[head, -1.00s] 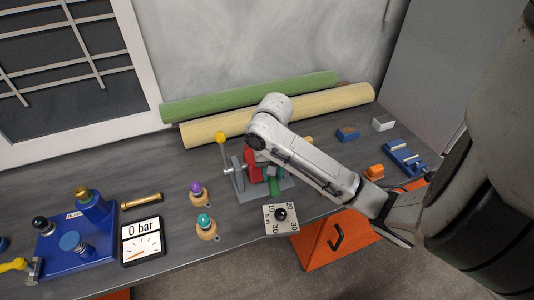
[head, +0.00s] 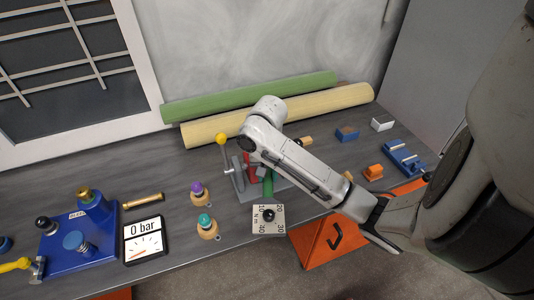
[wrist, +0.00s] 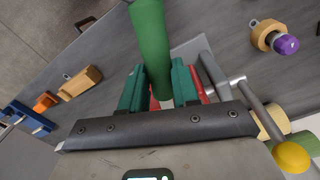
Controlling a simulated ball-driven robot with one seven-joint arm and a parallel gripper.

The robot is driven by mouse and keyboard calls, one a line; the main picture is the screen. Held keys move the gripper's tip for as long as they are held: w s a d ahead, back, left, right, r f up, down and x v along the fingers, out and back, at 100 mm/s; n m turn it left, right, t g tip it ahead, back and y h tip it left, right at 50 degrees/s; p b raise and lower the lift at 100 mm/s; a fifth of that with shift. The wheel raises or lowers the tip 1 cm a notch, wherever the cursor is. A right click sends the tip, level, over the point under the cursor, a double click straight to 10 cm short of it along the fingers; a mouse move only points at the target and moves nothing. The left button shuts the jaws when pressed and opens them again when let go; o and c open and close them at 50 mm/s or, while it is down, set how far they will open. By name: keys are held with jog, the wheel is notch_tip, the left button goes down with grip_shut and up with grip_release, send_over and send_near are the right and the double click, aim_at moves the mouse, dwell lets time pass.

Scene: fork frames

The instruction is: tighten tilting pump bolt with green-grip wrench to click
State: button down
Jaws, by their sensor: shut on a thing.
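The green-grip wrench's handle (wrist: 150,45) lies between the teal fingers of my gripper (wrist: 158,95), which is shut on it. In the head view the green grip (head: 268,186) shows below my arm, beside a square dial plate (head: 268,219) marked N m at the bench's front edge. A grey stand (head: 240,182) with a yellow-knobbed lever and red part is right behind the grip. The blue block (head: 85,235) at the left, with knobs and a brass top, may be the pump. My arm hides the wrench's working end, and I cannot make out a bolt.
A gauge (head: 143,240) reads 0 bar beside the blue block. Purple (head: 197,192) and teal (head: 207,226) knobbed pieces stand left of the stand. Green (head: 250,97) and cream (head: 275,115) rolls lie along the back. Small blocks and a blue fixture (head: 404,157) lie right.

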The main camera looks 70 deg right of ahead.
jog(key=shift+w+a+r+m+p, duration=0.1)
jog(key=shift+w+a+m+p, duration=0.15)
jog(key=shift+w+m+p, duration=0.55)
dwell(0.6)
jog(key=shift+w+a+m, duration=0.1)
jog(key=shift+w+m, duration=0.65)
jog(key=shift+m, duration=0.05)
dwell(0.5)
jog(key=shift+w+m, duration=1.7)
dwell(0.6)
jog(key=shift+s+n, duration=0.7)
dwell(0.4)
jog(key=c, duration=1.4)
grip_release()
grip_shut()
